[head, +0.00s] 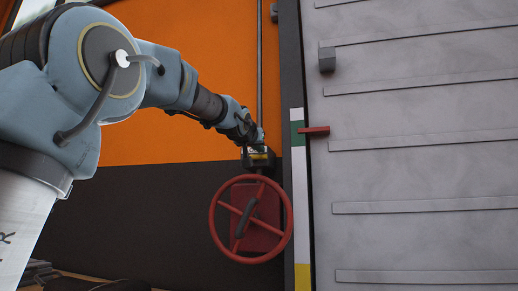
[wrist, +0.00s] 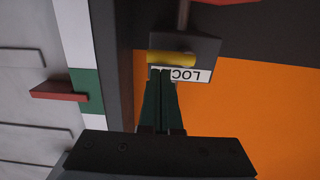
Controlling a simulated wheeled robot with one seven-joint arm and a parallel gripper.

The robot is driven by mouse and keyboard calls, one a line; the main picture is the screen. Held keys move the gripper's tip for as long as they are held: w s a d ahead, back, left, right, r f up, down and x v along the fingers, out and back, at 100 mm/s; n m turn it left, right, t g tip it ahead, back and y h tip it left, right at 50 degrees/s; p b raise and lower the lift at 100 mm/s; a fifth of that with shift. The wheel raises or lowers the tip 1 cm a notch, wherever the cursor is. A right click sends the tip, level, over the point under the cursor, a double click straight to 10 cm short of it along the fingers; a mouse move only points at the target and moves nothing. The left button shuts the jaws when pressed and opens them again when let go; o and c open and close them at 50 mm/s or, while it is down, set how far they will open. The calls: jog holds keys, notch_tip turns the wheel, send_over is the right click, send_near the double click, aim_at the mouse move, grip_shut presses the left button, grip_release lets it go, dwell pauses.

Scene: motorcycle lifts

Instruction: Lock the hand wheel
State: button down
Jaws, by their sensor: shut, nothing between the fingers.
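The red hand wheel (head: 250,259) is on the dark lower wall in the head view, with a dark handle (head: 245,218) across its front. A dark lock box (head: 259,161) with a yellow part sits just above the wheel. In the wrist view the box (wrist: 198,47) appears upside down, with a yellow bar (wrist: 171,58) and a white label (wrist: 190,75) reading "LOC", partly covered by my fingers. My gripper (wrist: 161,75) is shut and empty, its tips over the label near the yellow bar. I cannot tell whether they touch. In the head view my gripper (head: 258,138) is just above the box.
A vertical strip (head: 300,205) with white, green and yellow bands stands right of the wheel. A red pointer (head: 314,131) sits at its green band. A grey ribbed panel (head: 420,170) fills the right side. A thin rod (head: 260,60) runs down the orange wall.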

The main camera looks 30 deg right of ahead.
aim_at(263, 159)
jog(key=shift+s+d+f+m+b, duration=0.1)
jog(key=shift+f+m+b, duration=0.2)
jog(key=shift+m, duration=0.25)
jog(key=shift+d+f+m+b, duration=0.1)
jog(key=shift+f+m+b, duration=0.05)
jog(key=shift+m+b, duration=0.35)
jog(key=shift+s+f+m+b, duration=0.1)
jog(key=shift+f+m+b, duration=0.3)
jog(key=shift+m, duration=0.45)
jog(key=m+b, duration=0.1)
jog(key=m, duration=0.1)
jog(key=f+m, duration=0.1)
jog(key=m, duration=0.1)
jog(key=shift+d+f+b, duration=0.1)
jog(key=shift+f+b, duration=0.05)
jog(key=shift+b, duration=0.25)
jog(key=m, duration=0.1)
jog(key=f+m+b, duration=0.1)
jog(key=m, duration=0.3)
jog(key=shift+a+f+t, duration=0.25)
jog(key=shift+f+t, duration=0.1)
jog(key=shift+t, duration=0.05)
jog(key=m, duration=0.2)
jog(key=w+m, duration=0.1)
jog(key=shift+a+f+m+b, duration=0.3)
jog(key=shift+f+m+b, duration=0.1)
jog(key=shift+a+f, duration=0.1)
